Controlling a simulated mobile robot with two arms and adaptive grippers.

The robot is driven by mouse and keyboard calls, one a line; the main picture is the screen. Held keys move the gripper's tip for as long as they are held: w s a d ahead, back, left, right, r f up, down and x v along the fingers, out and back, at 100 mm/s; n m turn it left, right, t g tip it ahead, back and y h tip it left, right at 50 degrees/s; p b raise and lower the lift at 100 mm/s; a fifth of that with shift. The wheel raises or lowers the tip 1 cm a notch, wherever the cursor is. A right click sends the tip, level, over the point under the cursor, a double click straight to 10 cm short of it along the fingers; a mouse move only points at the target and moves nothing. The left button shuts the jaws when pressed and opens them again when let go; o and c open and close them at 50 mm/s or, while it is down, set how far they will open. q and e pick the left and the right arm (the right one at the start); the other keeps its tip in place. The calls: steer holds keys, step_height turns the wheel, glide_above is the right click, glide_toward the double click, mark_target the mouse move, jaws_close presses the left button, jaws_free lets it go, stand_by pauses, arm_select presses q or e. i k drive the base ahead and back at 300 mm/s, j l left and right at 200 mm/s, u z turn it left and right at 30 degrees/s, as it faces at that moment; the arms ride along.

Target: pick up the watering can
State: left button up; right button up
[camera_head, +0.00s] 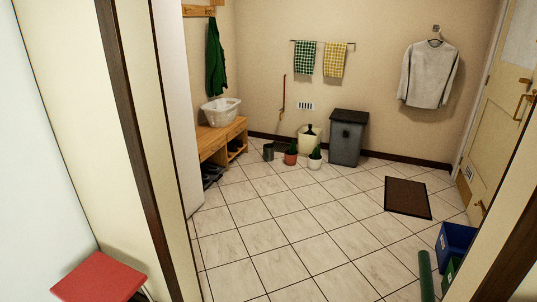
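A small dark green container (268,152) stands on the tiled floor at the back, near the right end of the wooden bench. It looks like the watering can, but it is too small to make out a spout or handle clearly. It stands left of a plant in a terracotta pot (291,158). Neither of my grippers is in view.
A plant in a white pot (315,161), a cream bin (305,146) and a grey bin (346,145) stand near the container. The bench (222,138) holds a white basket (220,111). A doorway frames the view; a red stool (100,278) stands left. Mid-floor is clear.

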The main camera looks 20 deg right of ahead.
mark_target(267, 149)
steer(key=i+l+z, duration=0.35)
steer(key=i+z, duration=0.15)
steer(key=i, duration=0.2)
steer(key=i+l+z, duration=0.1)
steer(key=i+z, duration=0.35)
steer(key=i, duration=0.3)
steer(key=i+j+z, duration=0.2)
steer(key=i+z, duration=0.3)
steer(key=i, duration=1.15)
steer(key=i+l+u, duration=0.1)
steer(key=i, duration=0.85)
steer(key=i+u, duration=0.35)
steer(key=i, duration=0.6)
steer(key=i+l+u, duration=0.15)
steer(key=i+u, duration=0.15)
steer(key=i, duration=0.65)
